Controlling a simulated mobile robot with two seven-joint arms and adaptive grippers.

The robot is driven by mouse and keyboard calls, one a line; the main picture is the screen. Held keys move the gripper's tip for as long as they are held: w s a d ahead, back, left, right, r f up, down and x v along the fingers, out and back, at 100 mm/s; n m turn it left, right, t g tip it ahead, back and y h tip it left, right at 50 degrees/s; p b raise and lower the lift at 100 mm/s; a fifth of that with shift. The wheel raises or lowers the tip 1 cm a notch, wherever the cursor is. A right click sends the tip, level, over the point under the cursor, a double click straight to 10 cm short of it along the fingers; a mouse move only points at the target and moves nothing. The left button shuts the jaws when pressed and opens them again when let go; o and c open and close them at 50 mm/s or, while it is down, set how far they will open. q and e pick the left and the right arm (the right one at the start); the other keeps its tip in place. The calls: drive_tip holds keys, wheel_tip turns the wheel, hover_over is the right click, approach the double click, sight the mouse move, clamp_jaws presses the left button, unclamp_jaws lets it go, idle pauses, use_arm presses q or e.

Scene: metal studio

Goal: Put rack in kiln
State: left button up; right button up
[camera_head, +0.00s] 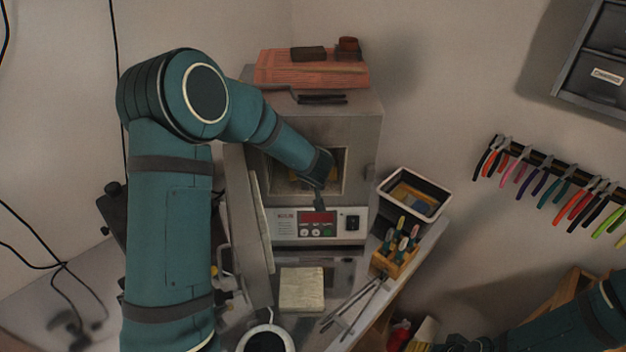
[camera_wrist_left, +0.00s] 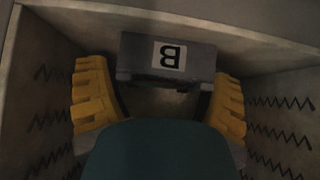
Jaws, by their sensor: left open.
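The kiln (camera_head: 366,140) stands at the back of the bench with its door (camera_head: 254,220) swung open to the left. My left arm reaches into its opening, with the left gripper (camera_head: 318,178) at the mouth and partly hidden. In the left wrist view, the left gripper (camera_wrist_left: 160,78) has its yellow fingers spread wide inside the kiln chamber (camera_wrist_left: 285,115). A dark grey rack (camera_wrist_left: 205,58) with a white "B" label sits between and just beyond the fingers, inside the chamber. Contact between fingers and rack cannot be made out.
Orange bricks (camera_head: 310,70) and a dark tong-like tool (camera_head: 320,98) lie on the kiln top. A pale block (camera_head: 302,289) lies in front. To the right are a tray (camera_head: 412,190), a wooden tool holder (camera_head: 395,260) and long tweezers (camera_head: 355,305). Pliers hang on the wall.

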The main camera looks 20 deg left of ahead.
use_arm(q)
drive_tip(key=shift+s+d+r, duration=0.1)
drive_tip(key=shift+s+r, duration=0.05)
drive_tip(key=shift+r, duration=0.2)
drive_tip(key=s+d, duration=0.5)
drive_tip(key=s, duration=0.6)
drive_tip(key=shift+s+d+r+b, duration=0.15)
drive_tip(key=shift+d+b, duration=0.05)
drive_tip(key=shift+b, duration=0.1)
